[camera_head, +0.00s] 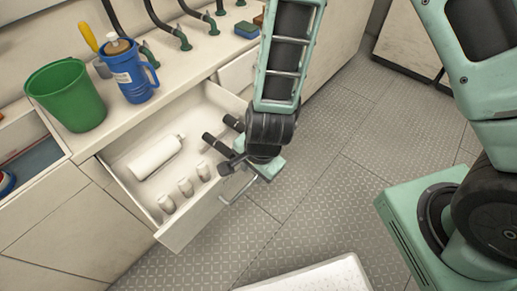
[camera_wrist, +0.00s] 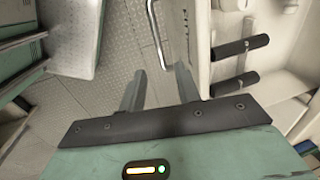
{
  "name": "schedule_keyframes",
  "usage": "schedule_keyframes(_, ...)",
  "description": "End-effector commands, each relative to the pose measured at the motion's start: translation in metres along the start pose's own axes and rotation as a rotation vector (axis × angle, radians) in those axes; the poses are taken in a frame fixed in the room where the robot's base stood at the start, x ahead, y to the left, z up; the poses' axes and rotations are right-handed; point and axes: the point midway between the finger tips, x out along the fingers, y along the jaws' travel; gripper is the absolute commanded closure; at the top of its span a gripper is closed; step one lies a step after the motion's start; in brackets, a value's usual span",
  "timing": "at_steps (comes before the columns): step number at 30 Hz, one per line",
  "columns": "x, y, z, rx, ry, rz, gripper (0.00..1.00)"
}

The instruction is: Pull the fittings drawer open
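The fittings drawer (camera_head: 190,226) stands pulled well out of the white cabinet. Its inside shows a white bottle (camera_head: 156,157), several small pale fittings (camera_head: 185,187) and two black cylinders (camera_head: 216,143), which also show in the wrist view (camera_wrist: 236,84). The silver bar handle (camera_head: 238,190) is on the drawer's front. My gripper (camera_head: 230,165) is over the front edge of the drawer, close to the handle. In the wrist view my gripper (camera_wrist: 158,80) has its fingers apart with nothing held. The handle (camera_wrist: 155,34) lies ahead of the fingertips; I cannot tell whether they touch it.
A green bucket (camera_head: 68,95) and a blue jug (camera_head: 128,72) stand on the counter above the drawer, with black hoses (camera_head: 168,28) behind. Another drawer (camera_head: 238,72) is to the right. A white slab (camera_head: 310,277) is at the bottom. The patterned floor (camera_head: 330,150) right of the drawer is clear.

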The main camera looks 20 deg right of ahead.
Motion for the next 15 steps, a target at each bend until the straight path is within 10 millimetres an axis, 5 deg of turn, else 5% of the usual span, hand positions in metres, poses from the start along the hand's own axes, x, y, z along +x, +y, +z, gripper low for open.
schedule_keyframes(6, -0.056, -0.002, 0.0, -0.002, 0.001, -0.004, 0.67)
schedule_keyframes(15, -0.096, 0.0, 0.0, -0.001, 0.001, -0.001, 0.67)
